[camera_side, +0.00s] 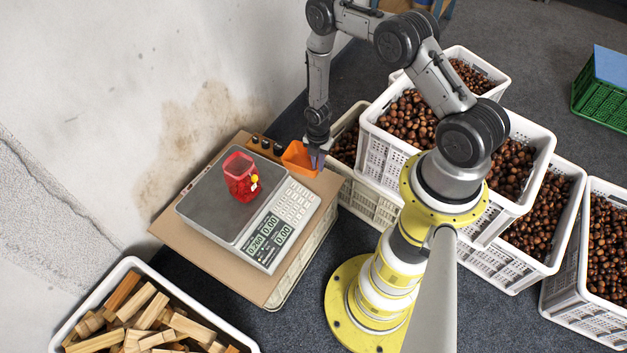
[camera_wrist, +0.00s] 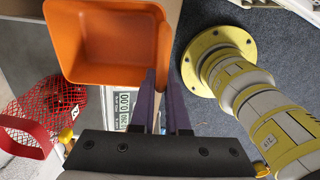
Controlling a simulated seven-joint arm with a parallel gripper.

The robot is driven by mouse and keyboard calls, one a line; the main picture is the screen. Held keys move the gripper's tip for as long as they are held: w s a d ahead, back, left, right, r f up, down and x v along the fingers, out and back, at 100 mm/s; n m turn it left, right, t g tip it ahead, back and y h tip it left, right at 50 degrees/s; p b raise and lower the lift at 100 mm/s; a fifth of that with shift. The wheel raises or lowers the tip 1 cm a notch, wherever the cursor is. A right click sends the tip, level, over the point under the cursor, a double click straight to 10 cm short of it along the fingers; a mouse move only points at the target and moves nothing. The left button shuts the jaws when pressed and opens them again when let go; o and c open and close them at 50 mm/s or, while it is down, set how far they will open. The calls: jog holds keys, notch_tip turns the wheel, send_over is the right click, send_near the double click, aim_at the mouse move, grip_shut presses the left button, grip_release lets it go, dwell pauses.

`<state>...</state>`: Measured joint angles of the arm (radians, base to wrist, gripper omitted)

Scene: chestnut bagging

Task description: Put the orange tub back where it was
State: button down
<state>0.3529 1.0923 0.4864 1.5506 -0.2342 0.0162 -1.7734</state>
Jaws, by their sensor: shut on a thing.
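The orange tub (camera_side: 299,157) is at the back right corner of the cardboard-topped stand, beside the scale. In the wrist view the tub (camera_wrist: 106,46) appears open-topped and empty. My gripper (camera_side: 319,160) is shut on the tub's right-hand wall. Its two dark fingers (camera_wrist: 166,92) straddle that wall in the wrist view. I cannot tell whether the tub's base touches the cardboard or hangs just above it.
A scale (camera_side: 215,205) with a lit display carries a red net bag (camera_side: 241,178). A row of small black knobs (camera_side: 265,143) lies behind it. Cardboard (camera_side: 170,227) shows around the scale. White crates of chestnuts (camera_side: 375,150) stand close on the right; a wood-filled bin (camera_side: 70,325) is front left.

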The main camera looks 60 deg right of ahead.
jog(key=s+f+m, duration=0.1)
jog(key=s+f, duration=0.3)
jog(key=s, duration=0.7)
jog(key=shift+w+d+f, duration=1.05)
jog(key=shift+w+f, duration=0.9)
jog(key=shift+f, duration=0.2)
jog(key=shift+w+d+f, duration=1)
jog(key=shift+w+f, duration=0.95)
jog(key=shift+f, duration=0.15)
jog(key=shift+w+d+f, duration=1.05)
jog(key=shift+w+f, duration=0.9)
jog(key=shift+f, duration=0.2)
jog(key=shift+f, duration=0.15)
jog(key=c, duration=0.9)
grip_release()
